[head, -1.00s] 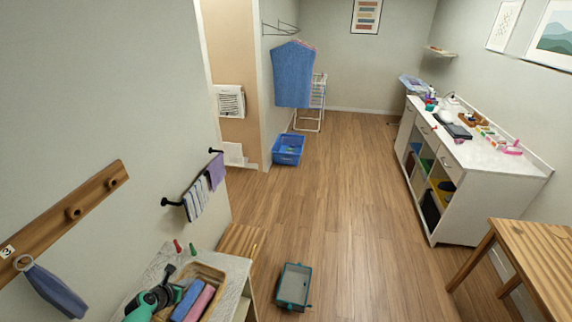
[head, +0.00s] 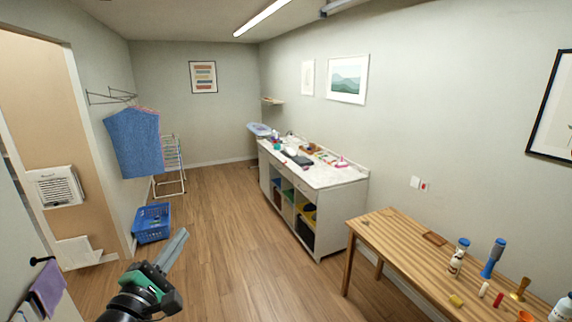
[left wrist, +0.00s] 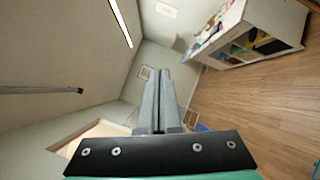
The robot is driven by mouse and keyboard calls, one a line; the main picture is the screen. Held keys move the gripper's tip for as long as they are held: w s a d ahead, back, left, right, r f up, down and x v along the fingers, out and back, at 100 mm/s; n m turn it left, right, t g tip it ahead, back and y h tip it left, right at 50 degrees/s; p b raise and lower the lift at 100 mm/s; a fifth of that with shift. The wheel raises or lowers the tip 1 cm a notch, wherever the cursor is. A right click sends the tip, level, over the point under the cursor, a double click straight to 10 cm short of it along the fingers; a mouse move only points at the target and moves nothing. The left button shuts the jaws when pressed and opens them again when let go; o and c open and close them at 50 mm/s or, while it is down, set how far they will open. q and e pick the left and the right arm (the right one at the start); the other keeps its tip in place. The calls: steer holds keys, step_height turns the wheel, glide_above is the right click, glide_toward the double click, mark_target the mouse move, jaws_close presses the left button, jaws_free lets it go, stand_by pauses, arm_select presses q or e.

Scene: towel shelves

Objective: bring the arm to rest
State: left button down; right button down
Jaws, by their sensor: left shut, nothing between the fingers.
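My left gripper (head: 172,252) is at the lower left of the head view, raised over the wooden floor, with its grey fingers pointing up and to the right. The fingers are closed together with nothing between them. In the left wrist view the gripper (left wrist: 159,95) shows as two grey fingers side by side, pointing into the room. It touches nothing that I can see. My right gripper does not show in either view.
A blue basket (head: 152,223) stands on the floor near the left doorway. A white cabinet (head: 335,215) stands along the right wall. A wooden table (head: 385,230) with bottles and tools is at the lower right. The floor (head: 225,240) between is clear.

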arm_select(q)
steer(key=s+d+r+m+t+h, duration=0.1)
steer(key=s+d+r+m+t, duration=0.2)
steer(key=r, duration=0.4)
steer(key=s+d+r+m+h, duration=0.1)
steer(key=s+d+r+m, duration=0.25)
steer(key=r, duration=0.25)
steer(key=s+r+m+t, duration=0.2)
steer(key=s+r+m, duration=0.4)
steer(key=s+m, duration=0.2)
steer(key=s+r+m+t+y, duration=0.1)
steer(key=s+r+m+t, duration=0.1)
steer(key=s+r+m, duration=0.5)
steer(key=s+m, duration=0.1)
steer(key=s, duration=0.1)
steer(key=shift+s+d+t, duration=0.25)
steer(key=shift+s+t, duration=0.1)
steer(key=shift+t, duration=0.05)
steer(key=shift+m, duration=0.25)
